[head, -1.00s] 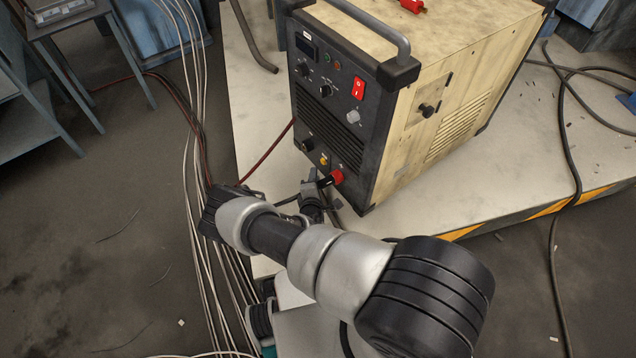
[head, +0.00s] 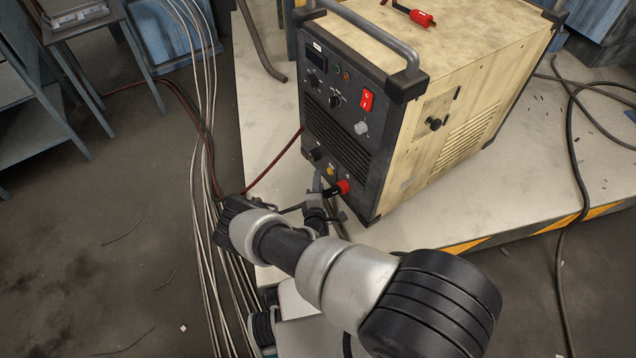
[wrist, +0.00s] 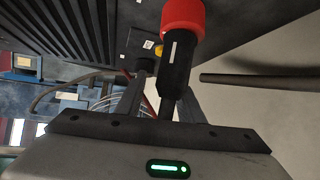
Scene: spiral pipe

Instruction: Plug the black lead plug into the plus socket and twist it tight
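The black lead plug (wrist: 176,70) is in the wrist view, a black cylinder with a white stripe. Its front end meets the red plus socket (wrist: 184,17) and appears to sit in it. How deep it sits or how far it is turned cannot be told. The red socket also shows in the head view (head: 344,187), low on the machine's front panel. My gripper (wrist: 166,82) reaches to the plug. Its fingers look parted, with a gap beside the plug; the plug hides part of the right finger. In the head view my gripper (head: 317,202) is small and partly hidden.
The welding machine (head: 440,120) stands on a pale platform (head: 500,190) with a striped edge. A yellow fitting (head: 331,170) and a black knob-like fitting (head: 316,154) are beside the red socket. A red-and-black connector (head: 421,17) lies on top. Cables (head: 205,200) run left.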

